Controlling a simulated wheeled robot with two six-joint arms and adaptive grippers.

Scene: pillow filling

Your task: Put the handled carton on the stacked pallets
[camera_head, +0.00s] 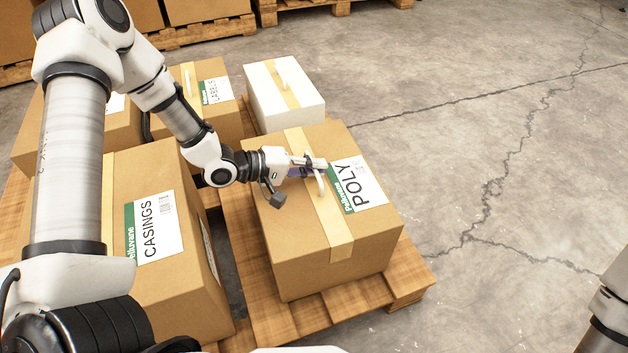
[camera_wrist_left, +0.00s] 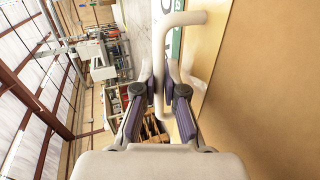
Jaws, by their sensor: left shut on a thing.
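The brown carton labelled POLY (camera_head: 295,245) has a cream tape strip and a white handle (camera_head: 320,184) on top. It sits upright on, or very close above, the wooden pallets (camera_head: 262,292). My left gripper (camera_head: 310,168) is over the carton's top, shut on its handle. In the left wrist view the white handle (camera_wrist_left: 183,19) passes between the purple finger pads of my left gripper (camera_wrist_left: 159,88). The carton's brown surface (camera_wrist_left: 275,90) fills the right side there. My right gripper is out of view.
A white handled box (camera_head: 290,110) stands behind the POLY carton. The LABELS carton (camera_head: 212,112) and CASINGS carton (camera_head: 180,280) stand left. Loaded pallets (camera_head: 205,32) line the back. The cracked concrete floor (camera_head: 500,150) at the right is clear.

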